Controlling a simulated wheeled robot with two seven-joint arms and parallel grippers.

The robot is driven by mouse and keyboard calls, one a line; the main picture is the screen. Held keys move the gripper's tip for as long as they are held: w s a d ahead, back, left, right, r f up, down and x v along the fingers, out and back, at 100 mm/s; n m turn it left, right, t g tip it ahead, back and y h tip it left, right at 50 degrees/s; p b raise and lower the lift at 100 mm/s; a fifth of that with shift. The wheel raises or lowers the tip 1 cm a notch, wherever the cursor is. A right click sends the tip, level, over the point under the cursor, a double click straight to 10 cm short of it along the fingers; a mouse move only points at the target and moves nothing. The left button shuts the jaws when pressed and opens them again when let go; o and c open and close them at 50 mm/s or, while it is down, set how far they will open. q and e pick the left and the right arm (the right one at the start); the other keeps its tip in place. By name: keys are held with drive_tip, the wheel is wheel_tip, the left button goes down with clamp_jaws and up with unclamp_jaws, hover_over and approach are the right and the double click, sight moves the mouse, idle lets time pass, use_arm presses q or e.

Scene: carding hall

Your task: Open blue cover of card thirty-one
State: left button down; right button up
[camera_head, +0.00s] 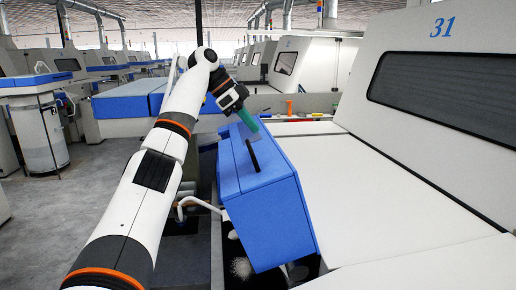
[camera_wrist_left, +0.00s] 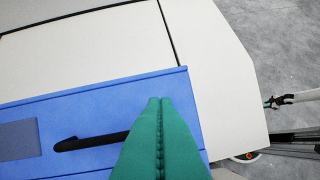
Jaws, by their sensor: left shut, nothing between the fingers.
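The blue cover (camera_head: 262,205) is a long box-like piece along the front of card thirty-one (camera_head: 400,180), a white machine marked 31. A black bar handle (camera_head: 253,155) sits on the cover. My left gripper (camera_head: 250,124) has green fingers, shut and empty, at the far end of the cover beyond the handle. In the left wrist view, the blue cover (camera_wrist_left: 75,108) lies below the white panels. The green fingers (camera_wrist_left: 160,105) hide the right end of the handle (camera_wrist_left: 90,143); I cannot tell whether they touch it.
A dark gap with white fluff (camera_head: 241,267) lies under the cover's near end. Another machine's blue cover (camera_head: 130,100) stands at the back left. Small coloured items (camera_head: 289,107) stand behind the cover. Grey floor (camera_head: 70,210) is clear at the left.

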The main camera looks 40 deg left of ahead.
use_arm(q)
drive_tip(key=p, duration=0.2)
hover_over(254, 175)
drive_tip(key=w+d, duration=0.3)
drive_tip(key=f, duration=0.6)
drive_tip(key=shift+w+a+f, duration=0.15)
drive_tip(key=shift+w+f, duration=0.05)
drive_tip(key=shift+f, duration=0.2)
drive_tip(key=shift+s+a+f+p, duration=0.4)
drive_tip(key=shift+s+a, duration=0.15)
drive_tip(key=shift+a, duration=0.1)
drive_tip(key=shift+s+a+f+p, duration=0.25)
drive_tip(key=shift+s+a+f, duration=0.1)
drive_tip(key=shift+s+a, duration=0.35)
drive_tip(key=shift+a, duration=0.05)
drive_tip(key=shift+f, duration=0.1)
drive_tip(key=shift+w+d, duration=0.1)
drive_tip(key=shift+w, duration=0.15)
